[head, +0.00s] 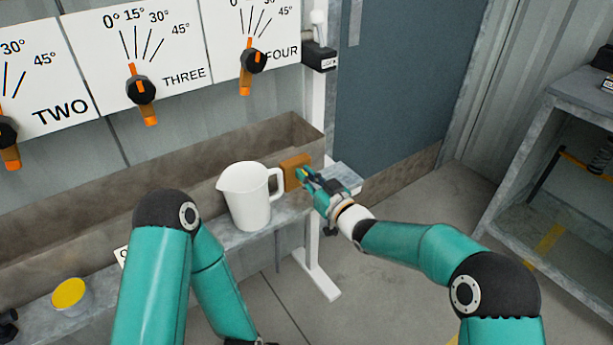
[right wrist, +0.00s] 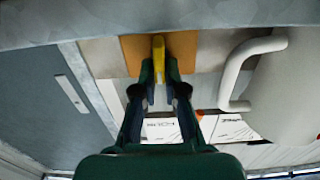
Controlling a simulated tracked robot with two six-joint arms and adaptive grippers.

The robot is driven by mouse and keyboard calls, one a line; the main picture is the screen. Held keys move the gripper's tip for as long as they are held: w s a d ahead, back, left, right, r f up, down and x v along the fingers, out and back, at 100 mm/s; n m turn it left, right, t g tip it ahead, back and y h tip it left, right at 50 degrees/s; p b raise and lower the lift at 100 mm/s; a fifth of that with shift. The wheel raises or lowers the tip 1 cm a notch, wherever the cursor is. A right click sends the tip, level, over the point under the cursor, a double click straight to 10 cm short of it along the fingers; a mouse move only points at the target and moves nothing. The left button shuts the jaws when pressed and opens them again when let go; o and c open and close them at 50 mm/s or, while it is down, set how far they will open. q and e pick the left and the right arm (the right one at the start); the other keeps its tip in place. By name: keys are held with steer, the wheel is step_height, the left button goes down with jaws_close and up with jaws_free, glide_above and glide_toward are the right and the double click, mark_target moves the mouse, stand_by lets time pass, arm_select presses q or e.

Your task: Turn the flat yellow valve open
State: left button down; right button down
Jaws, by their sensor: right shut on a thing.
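The flat yellow valve (right wrist: 158,58) shows in the right wrist view as a narrow yellow bar standing in front of an orange-brown plate (right wrist: 182,50). The plate also shows in the head view (head: 294,172), upright at the right end of the trough. My right gripper (head: 306,178) reaches it from the right. In the right wrist view, the fingertips (right wrist: 159,72) are shut on the yellow bar, one on each side. In the head view the gripper mostly hides the valve, so I cannot read its angle there. My left arm is folded at the left, and its gripper is out of view.
A white jug (head: 246,204) stands close left of the plate, its handle towards my right gripper. A yellow-topped cup (head: 70,294) is at the lower left. Dial panels (head: 185,40) hang above the brown trough (head: 210,150). A grey shelf (head: 545,170) is at the right, with open floor before it.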

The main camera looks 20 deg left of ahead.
steer(key=shift+m, duration=0.3)
steer(key=m, duration=0.3)
steer(key=shift+w+d+m, duration=0.25)
steer(key=shift+w+m, duration=0.05)
steer(key=m, duration=0.4)
steer(key=shift+w+d+f+m+p, duration=0.2)
steer(key=shift+w+f+m+p, duration=0.05)
steer(key=shift+m+p, duration=0.05)
steer(key=m, duration=0.3)
steer(key=m+p, duration=0.1)
steer(key=m, duration=0.1)
steer(key=shift+w+d+f, duration=0.15)
steer(key=shift+d+f, duration=0.05)
steer(key=shift+f, duration=0.1)
steer(key=shift+f+m, duration=0.2)
steer(key=shift+m, duration=0.75)
steer(key=shift+f+m, duration=0.15)
steer(key=shift+m, duration=0.8)
steer(key=c, duration=1.2)
jaws_free()
steer(key=shift+w+f, duration=0.1)
steer(key=shift+c, duration=0.2)
steer(key=shift+a, duration=0.1)
